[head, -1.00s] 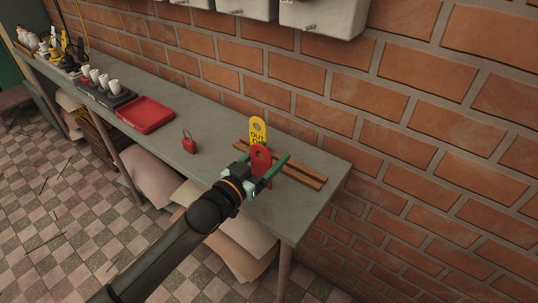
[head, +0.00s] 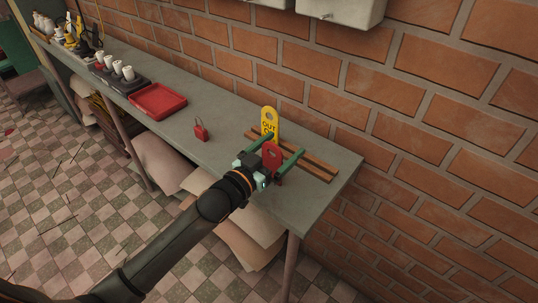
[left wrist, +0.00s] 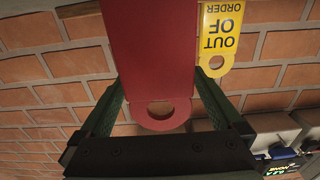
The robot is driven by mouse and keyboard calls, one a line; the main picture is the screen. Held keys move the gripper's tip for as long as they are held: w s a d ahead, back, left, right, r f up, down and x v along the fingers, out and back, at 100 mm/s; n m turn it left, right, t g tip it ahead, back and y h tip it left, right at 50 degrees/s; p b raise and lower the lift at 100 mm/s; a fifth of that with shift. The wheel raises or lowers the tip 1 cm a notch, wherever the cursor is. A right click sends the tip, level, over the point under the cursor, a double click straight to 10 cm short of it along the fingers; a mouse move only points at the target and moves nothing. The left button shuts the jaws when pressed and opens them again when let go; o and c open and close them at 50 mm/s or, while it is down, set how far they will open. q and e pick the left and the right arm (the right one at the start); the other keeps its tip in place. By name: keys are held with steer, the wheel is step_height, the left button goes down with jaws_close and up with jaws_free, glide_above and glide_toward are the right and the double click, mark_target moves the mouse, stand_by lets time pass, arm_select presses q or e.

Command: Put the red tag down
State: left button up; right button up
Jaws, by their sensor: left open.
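The red tag (head: 271,157) stands upright at the wooden slotted rack (head: 318,168), in front of the yellow "OUT OF ORDER" tag (head: 270,120). My left gripper (head: 287,143) is open, with its two green fingers on either side of the red tag. In the left wrist view the red tag (left wrist: 150,60) shows its holed end between the spread fingers, with gaps beside it. The yellow tag (left wrist: 222,35) is to its right there. My right gripper is not in view.
A red padlock (head: 201,132) and a red tray (head: 158,101) are on the grey bench (head: 225,130), left of the rack. Several white cups (head: 118,67) stand farther left. A brick wall (head: 430,110) rises behind. The bench's right end is bare.

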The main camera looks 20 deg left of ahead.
arm_select(q)
steer(key=v, duration=1.2)
steer(key=s+d+f+g+y, duration=0.1)
steer(key=s+f+g, duration=0.1)
steer(key=s+f, duration=0.2)
steer(key=s+d+f+n+g+y, duration=0.1)
steer(key=s+f, duration=0.4)
steer(key=f, duration=0.6)
steer(key=s+d+f+g+y, duration=0.1)
steer(key=s+d+f+g, duration=0.2)
steer(key=f, duration=0.4)
steer(key=shift+s+d+f+g+p, duration=0.25)
steer(key=shift+s+g+p, duration=0.05)
steer(key=shift+s+g, duration=0.65)
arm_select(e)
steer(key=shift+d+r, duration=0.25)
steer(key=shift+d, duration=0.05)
arm_select(q)
steer(key=shift+w, duration=0.1)
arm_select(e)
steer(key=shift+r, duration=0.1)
